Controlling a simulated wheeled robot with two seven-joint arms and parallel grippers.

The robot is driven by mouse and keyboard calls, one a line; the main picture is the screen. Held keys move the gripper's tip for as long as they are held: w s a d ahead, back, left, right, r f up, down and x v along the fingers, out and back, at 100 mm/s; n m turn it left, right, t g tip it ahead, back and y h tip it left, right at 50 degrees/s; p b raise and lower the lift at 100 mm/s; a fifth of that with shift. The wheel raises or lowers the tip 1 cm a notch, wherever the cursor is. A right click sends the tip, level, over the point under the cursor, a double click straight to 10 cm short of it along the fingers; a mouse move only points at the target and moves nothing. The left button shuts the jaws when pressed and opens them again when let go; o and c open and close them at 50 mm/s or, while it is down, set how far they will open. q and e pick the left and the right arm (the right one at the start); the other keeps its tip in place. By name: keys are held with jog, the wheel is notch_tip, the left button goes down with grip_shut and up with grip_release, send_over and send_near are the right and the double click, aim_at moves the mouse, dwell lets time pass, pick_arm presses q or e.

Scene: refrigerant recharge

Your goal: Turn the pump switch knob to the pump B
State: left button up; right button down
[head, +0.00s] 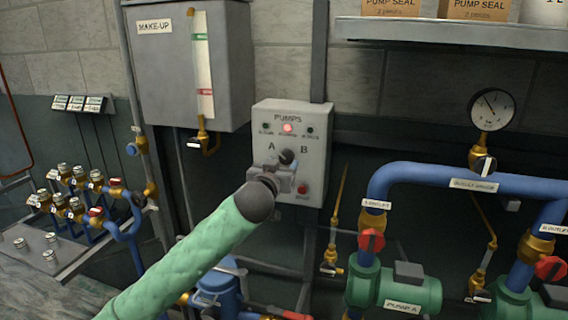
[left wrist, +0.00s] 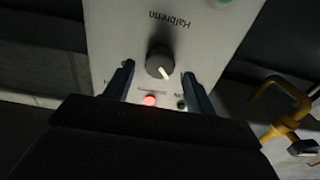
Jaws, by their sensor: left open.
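The pump switch knob (head: 287,157) is a dark round knob on the grey PUMPS panel (head: 262,131), between the letters A and B. In the left wrist view the knob (left wrist: 160,63) shows a pale pointer mark aimed down and slightly right. My left gripper (head: 283,172) is in front of the panel at the knob. In the left wrist view its two fingers (left wrist: 159,82) are apart, one on each side of the knob, with visible gaps; I cannot tell their depth from the panel. My right gripper is out of view.
A red lamp (head: 288,128) is lit on the panel, and a red button (head: 302,188) sits low on it. The MAKE-UP tank (head: 165,70) hangs to the upper left. Green pump A (head: 400,290) and blue pipes (head: 445,178) stand at the right.

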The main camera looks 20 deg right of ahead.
pick_arm(q)
jog(key=shift+x, duration=1.25)
jog(key=shift+c, duration=0.2)
jog(key=c, duration=0.9)
jog(key=shift+r+m+p, duration=0.2)
jog(key=shift+m+p, duration=0.3)
jog(key=shift+m, duration=0.3)
jog(key=shift+a+m+p, duration=0.1)
jog(key=shift+m+p, duration=0.3)
jog(key=shift+m, duration=0.5)
jog(key=shift+f+m, duration=0.15)
jog(key=shift+m, duration=0.45)
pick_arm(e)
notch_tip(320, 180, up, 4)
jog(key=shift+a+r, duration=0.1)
